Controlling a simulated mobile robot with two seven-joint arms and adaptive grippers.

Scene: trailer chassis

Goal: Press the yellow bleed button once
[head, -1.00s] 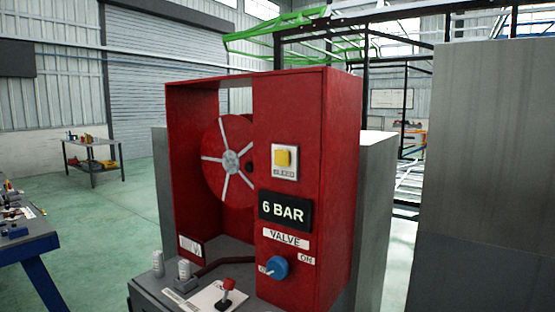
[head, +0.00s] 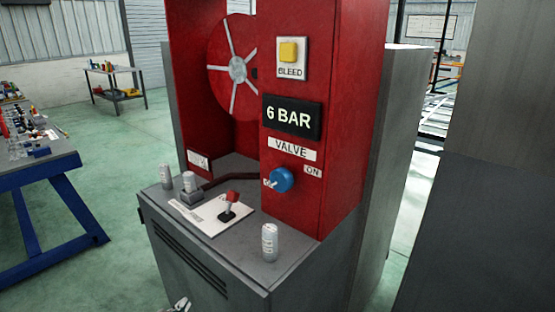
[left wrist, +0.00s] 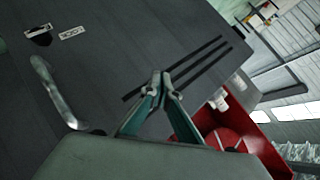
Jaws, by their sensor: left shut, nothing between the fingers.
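The yellow bleed button (head: 288,51) sits on a pale plate marked BLEED, high on the front of the red cabinet (head: 345,120). Below it are a black display (head: 291,118) reading 6 BAR and a blue valve knob (head: 281,180). My left gripper (head: 181,304) shows only as a tip at the bottom edge of the head view, low in front of the grey base cabinet. In the left wrist view my left gripper (left wrist: 160,78) is shut and empty, with its tips together before the grey cabinet front. The button is not seen in that view. My right gripper is not in view.
The grey base cabinet (head: 190,258) carries a red-topped lever (head: 230,205), a white sheet and several small canisters, one (head: 269,242) near the front corner. A blue-legged workbench (head: 60,215) stands at left. A grey panel (head: 490,200) stands at right. Green floor lies between.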

